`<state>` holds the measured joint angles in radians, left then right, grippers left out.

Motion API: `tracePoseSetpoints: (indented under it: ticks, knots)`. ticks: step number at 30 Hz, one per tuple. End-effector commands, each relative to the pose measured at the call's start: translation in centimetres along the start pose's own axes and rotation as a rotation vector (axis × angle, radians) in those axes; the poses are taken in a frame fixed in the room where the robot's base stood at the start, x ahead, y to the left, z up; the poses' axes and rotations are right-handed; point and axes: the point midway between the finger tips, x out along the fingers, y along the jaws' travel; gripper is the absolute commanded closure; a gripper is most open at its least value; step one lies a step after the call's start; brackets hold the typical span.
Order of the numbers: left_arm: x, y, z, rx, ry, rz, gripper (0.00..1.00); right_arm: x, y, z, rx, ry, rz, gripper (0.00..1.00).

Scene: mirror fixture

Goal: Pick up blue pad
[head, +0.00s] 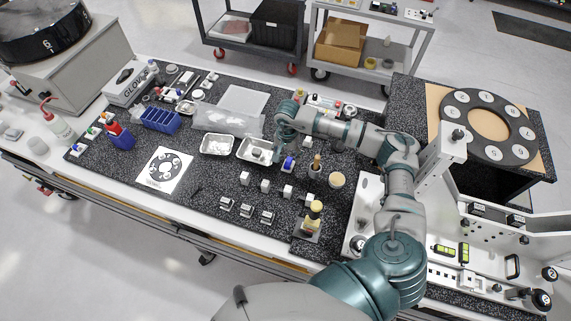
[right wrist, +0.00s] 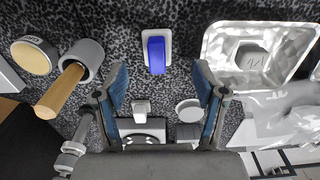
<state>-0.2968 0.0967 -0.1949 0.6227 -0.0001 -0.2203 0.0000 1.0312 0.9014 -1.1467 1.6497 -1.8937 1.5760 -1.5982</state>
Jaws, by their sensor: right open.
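The blue pad (head: 289,162) stands on the dark speckled tabletop, just right of a foil tray in the head view. In the right wrist view the blue pad (right wrist: 156,55) sits on a small white base, ahead of the fingertips and roughly centred between them. My right gripper (right wrist: 160,80) is open, with a finger on each side and nothing between the tips. In the head view my right gripper (head: 281,142) hangs above the table, beside the pad; its fingertips are hard to make out there. My left gripper is not in view.
The foil tray (right wrist: 213,52) holds a grey piece, right of the pad in the wrist view. A wooden-handled tool (right wrist: 60,90) in a grey cup and a tan-topped round jar (right wrist: 33,57) stand left. Several small white blocks (head: 265,186) are in front of the pad in the head view.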

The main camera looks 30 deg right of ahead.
Motion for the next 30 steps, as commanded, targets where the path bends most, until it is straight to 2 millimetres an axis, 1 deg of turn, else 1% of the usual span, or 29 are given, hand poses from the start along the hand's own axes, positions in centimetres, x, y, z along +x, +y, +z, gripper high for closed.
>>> tracePoseSetpoints:
  ticks: [4,9,11,14,19,20,21,23,24,25,26,28,29,30]
  knots:
    - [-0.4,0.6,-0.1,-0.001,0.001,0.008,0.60,2.0,0.0,0.1,0.001,-0.002,0.005,0.29]
    - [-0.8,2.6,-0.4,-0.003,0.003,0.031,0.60,4.5,-0.4,0.6,0.000,0.002,0.007,0.29]
    - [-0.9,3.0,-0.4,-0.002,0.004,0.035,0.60,5.0,-0.5,0.7,0.000,0.005,0.008,0.29]
    - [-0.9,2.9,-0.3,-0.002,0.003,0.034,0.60,5.3,-0.8,0.9,0.000,0.009,0.007,0.29]
    - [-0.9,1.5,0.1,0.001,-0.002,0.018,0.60,5.4,-0.7,0.8,0.000,0.008,0.006,0.29]
    - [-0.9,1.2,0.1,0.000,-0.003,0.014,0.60,5.4,-0.6,0.7,-0.001,0.007,0.006,0.36]
    - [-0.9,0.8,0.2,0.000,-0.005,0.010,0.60,5.5,-0.5,0.6,-0.001,0.005,0.005,0.46]
    - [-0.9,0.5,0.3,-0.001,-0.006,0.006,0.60,5.5,-0.3,0.4,-0.001,0.003,0.004,0.61]
    - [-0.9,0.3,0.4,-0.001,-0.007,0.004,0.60,5.5,-0.3,0.4,-0.001,0.003,0.004,0.71]
    - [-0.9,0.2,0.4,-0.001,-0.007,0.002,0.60,5.6,-0.3,0.3,0.000,0.002,0.003,0.79]
    - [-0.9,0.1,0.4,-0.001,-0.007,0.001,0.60,5.6,-0.2,0.3,0.000,0.002,0.003,0.83]
    - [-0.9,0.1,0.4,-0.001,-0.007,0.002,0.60,5.7,-0.1,0.2,0.001,0.000,0.003,0.83]
    - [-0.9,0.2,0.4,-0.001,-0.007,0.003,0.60,5.7,-0.1,0.1,0.001,0.000,0.003,0.87]
    - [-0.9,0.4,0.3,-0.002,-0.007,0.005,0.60,5.7,0.0,0.1,0.001,0.000,0.003,0.87]
